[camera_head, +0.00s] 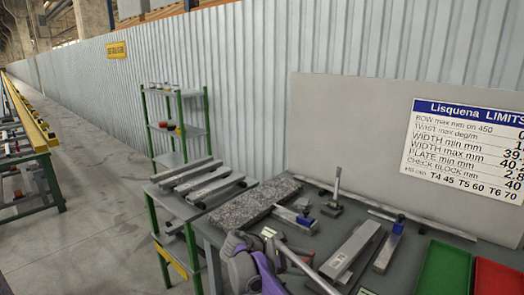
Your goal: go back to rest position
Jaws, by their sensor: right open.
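My right gripper (252,264), grey with purple parts, shows at the bottom centre of the head view, over the near left part of the grey worktable (212,236). It is open, and I see nothing held in it. Its fingertips are hard to make out against the table. A long pale bar (303,268) shows just to its right; I cannot tell whether they touch. My left gripper is not in view.
On the table are a speckled stone block (252,204), a metal channel (352,250), an upright gauge (334,193), a green tray (444,270) and a red tray (497,278). A backboard (345,130) stands behind. Bars lie on the side stand (200,180). Floor (90,230) is clear at left.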

